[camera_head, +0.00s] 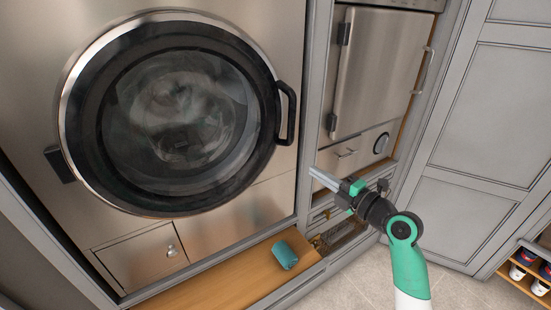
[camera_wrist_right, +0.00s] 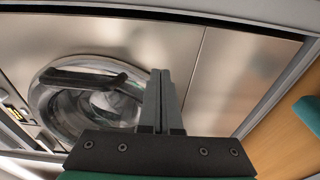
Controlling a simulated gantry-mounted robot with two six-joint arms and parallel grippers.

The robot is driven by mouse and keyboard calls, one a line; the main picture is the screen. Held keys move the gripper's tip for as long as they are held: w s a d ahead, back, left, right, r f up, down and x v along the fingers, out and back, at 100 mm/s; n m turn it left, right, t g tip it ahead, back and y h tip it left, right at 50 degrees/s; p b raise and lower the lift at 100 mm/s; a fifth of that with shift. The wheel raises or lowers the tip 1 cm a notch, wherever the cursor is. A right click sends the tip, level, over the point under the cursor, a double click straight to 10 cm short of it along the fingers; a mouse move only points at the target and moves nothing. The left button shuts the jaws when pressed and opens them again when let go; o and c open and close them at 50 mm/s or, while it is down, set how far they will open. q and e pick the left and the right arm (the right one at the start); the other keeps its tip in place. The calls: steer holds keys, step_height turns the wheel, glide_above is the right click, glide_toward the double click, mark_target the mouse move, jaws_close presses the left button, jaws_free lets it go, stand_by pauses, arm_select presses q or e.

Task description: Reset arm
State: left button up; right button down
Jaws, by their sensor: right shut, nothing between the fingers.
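My right gripper (camera_head: 314,175) comes in from the lower right of the head view on my green and white arm. Its fingers point up and left, in front of the machines. They are shut with nothing between them. In the right wrist view the two closed fingers (camera_wrist_right: 162,98) stand side by side, with the washer door behind them, apart from it as far as I can tell. My left gripper is not in the head view.
A washer with a round glass door (camera_head: 180,115) and black handle (camera_head: 287,112) fills the left. A teal object (camera_head: 285,256) lies on the wooden ledge (camera_head: 222,283) below. A steel cabinet (camera_head: 380,75) stands right of it. A shelf with cups or cans (camera_head: 525,258) is at lower right.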

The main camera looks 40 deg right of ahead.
steer(key=w+a+r+n+y, duration=0.1)
steer(key=a+r+n+y, duration=0.15)
steer(key=a, duration=0.35)
steer(key=w+a+r+n+t+y, duration=0.1)
steer(key=a+r, duration=0.3)
steer(key=a, duration=0.2)
steer(key=w+a+r+n+y, duration=0.1)
steer(key=a+r+n+y, duration=0.1)
steer(key=a+r, duration=0.35)
steer(key=s+a+r+m+t+y, duration=0.25)
steer(key=s+a+r, duration=0.35)
steer(key=a+r, duration=0.4)
steer(key=s+d+r+m+t+h, duration=0.3)
steer(key=s+r+m+t+h, duration=0.5)
steer(key=m, duration=1.1)
steer(key=s+r+m+g+y+p, duration=0.1)
steer(key=s+r+g+y+p, duration=0.15)
steer(key=r+p, duration=1.55)
step_height(320, 180, down, 19)
steer(key=b, duration=2)
steer(key=shift+s, duration=0.35)
